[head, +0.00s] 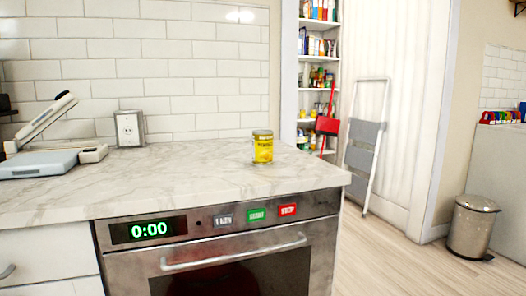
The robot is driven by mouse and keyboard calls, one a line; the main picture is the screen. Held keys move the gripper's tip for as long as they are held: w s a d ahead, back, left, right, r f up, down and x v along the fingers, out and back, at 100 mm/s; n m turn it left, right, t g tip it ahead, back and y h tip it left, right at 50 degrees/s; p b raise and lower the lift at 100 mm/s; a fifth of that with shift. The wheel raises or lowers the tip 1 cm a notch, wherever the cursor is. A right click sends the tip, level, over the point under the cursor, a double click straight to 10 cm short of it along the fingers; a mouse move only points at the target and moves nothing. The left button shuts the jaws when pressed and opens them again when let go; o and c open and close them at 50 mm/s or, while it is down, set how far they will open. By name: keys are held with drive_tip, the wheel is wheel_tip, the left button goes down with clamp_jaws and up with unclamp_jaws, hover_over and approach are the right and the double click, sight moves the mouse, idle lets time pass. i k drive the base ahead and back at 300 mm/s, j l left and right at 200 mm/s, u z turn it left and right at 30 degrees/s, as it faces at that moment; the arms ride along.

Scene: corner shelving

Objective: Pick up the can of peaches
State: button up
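A small yellow can (263,148) with a greyish lid stands upright on the pale marble countertop (190,180), near its right end. Its label is too small to read, so I cannot confirm that it is the peaches. No other can stands on the counter. My gripper and arm are not in view.
An oven (230,245) with a handle is below the counter. A blue-grey device (40,162) sits at the counter's left. A stocked pantry shelf (318,75), red dustpan (328,124), step ladder (366,145) and metal bin (472,228) stand right. The floor (400,262) between is clear.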

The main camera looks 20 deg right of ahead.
sight(262, 140)
drive_tip(key=j+z, duration=1.2)
drive_tip(key=k+l, duration=0.05)
